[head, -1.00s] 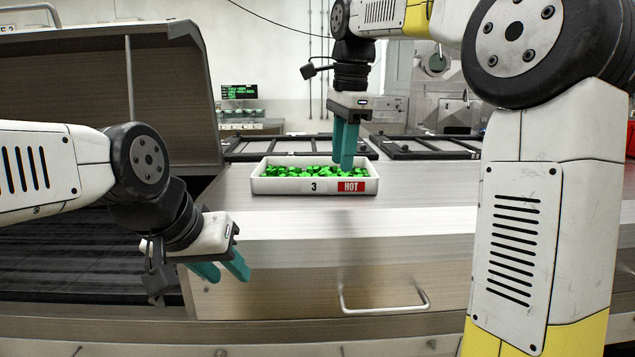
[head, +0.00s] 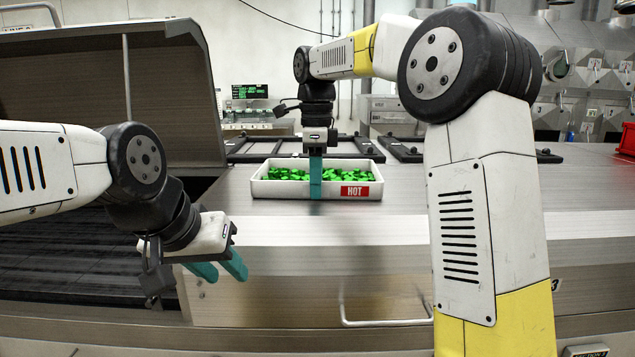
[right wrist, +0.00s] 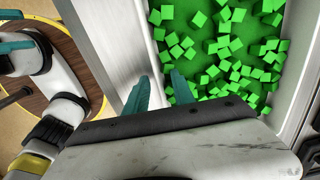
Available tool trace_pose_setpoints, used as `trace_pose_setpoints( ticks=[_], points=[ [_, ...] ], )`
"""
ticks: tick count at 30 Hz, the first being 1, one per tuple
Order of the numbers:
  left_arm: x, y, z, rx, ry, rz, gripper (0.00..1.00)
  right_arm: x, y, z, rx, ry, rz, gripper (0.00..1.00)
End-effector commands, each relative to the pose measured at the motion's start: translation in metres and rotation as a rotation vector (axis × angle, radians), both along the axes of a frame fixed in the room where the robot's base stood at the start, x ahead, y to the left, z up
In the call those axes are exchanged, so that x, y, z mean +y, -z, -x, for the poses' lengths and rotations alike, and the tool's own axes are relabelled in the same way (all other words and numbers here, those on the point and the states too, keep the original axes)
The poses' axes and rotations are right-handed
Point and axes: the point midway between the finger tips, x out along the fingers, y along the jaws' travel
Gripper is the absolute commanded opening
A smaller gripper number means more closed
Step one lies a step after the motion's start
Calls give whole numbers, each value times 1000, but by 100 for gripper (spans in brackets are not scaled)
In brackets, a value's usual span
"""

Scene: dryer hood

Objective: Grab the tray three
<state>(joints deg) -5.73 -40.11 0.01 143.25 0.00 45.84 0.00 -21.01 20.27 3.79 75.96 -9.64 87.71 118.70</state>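The tray (head: 275,188) is a white, shallow box with a red HOT label, full of green cubes (head: 290,174). It sits on the steel counter; its "3" is hidden behind my gripper. My right gripper (head: 316,180) points down at its front wall, one finger showing in front of it. In the right wrist view the gripper (right wrist: 160,90) straddles the tray wall (right wrist: 138,45), one finger outside and one inside over the cubes (right wrist: 225,60). The fingers look apart; contact is not clear. My left gripper (head: 218,270) is open and empty, front left of the tray.
The steel counter (head: 430,205) is clear right of the tray. Dark frames (head: 340,147) lie behind it. A large metal hood (head: 110,90) stands open at left above a dark belt. A drawer handle (head: 385,321) is on the counter's front. A red bin (head: 627,140) is at far right.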

Motion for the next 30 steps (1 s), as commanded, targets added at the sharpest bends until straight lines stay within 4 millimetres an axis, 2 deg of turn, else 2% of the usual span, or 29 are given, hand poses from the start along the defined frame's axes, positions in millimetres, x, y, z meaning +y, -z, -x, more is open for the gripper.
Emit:
trace_pose_setpoints(
  ticks=[7, 12, 30],
  points=[
    [0, 0, 0, 0, 0, 0, 36, 0, 2, 0, 0, -1, 0, 30],
    [0, 0, 0, 0, 0, 0, 36, 0, 2, 0, 0, -1, 0, 0],
    [0, 0, 0, 0, 0, 0, 36, 0, 1, 0, -1, -1, 0, 0]
  ],
)
